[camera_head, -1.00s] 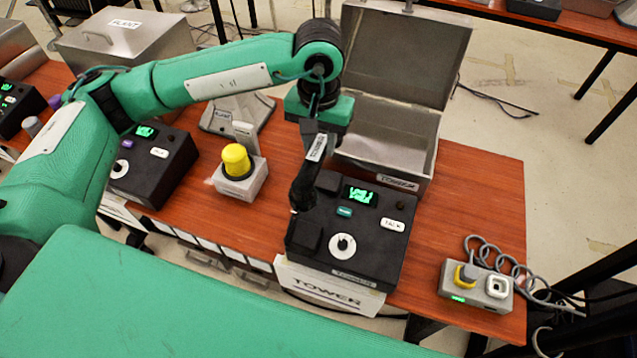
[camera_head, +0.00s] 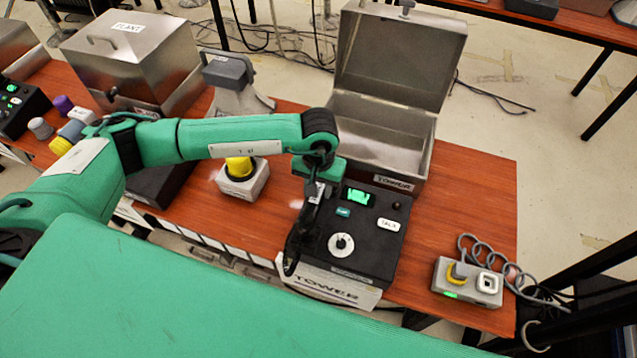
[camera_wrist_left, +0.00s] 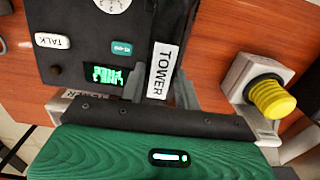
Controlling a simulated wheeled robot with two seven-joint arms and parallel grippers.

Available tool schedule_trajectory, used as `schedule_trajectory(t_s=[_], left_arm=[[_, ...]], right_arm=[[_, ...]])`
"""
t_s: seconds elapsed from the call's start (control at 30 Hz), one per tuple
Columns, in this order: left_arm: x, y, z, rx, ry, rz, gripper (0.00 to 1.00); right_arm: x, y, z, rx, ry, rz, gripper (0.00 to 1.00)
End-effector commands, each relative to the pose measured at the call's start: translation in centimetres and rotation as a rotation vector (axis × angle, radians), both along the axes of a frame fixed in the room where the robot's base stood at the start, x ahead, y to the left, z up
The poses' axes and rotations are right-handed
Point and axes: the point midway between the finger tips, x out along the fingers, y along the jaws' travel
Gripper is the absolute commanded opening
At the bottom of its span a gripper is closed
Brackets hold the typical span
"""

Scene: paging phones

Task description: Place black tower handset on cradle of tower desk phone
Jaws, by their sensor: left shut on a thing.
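The black tower handset (camera_head: 303,232) has a white TOWER label, which shows large in the left wrist view (camera_wrist_left: 163,68). My left gripper (camera_head: 318,185) is shut on it near its labelled upper end. The tower desk phone (camera_head: 370,248) is a black box with a green screen, a dial and a TALK button. The handset lies along the phone's left side, over the cradle area, its lower end reaching the front left corner. The handset hides the cradle, and I cannot tell whether they touch. My right gripper is not in view.
An open metal TOWER box (camera_head: 385,140) stands right behind the phone. A yellow-knobbed white block (camera_head: 243,182) is to the left. A grey box with a coiled cable (camera_head: 468,281) sits at the right. Table between phone and grey box is clear.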

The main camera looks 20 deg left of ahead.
Motion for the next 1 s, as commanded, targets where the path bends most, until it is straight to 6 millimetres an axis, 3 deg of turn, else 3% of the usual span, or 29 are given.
schedule_trajectory(t_s=[0.27,0.3,0.4,0.8,0.83,1.0], left_arm=[[0.0,0.0,-0.4,0.0,-0.001,0.0,0.03],[0.0,0.0,-0.3,0.0,0.0,0.001,0.38],[0.0,0.0,-0.2,0.0,0.0,0.001,0.54],[0.0,0.0,0.3,0.0,0.001,0.001,0.54],[0.1,0.0,0.4,-0.001,-0.002,0.0,0.54],[0.2,0.0,3.5,-0.001,-0.006,0.0,0.54]], right_arm=[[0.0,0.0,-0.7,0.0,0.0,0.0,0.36],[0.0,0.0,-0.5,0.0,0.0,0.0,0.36],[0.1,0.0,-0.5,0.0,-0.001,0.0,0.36],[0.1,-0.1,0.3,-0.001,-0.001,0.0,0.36],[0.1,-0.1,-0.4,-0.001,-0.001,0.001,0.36],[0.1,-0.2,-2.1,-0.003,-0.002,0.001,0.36]])
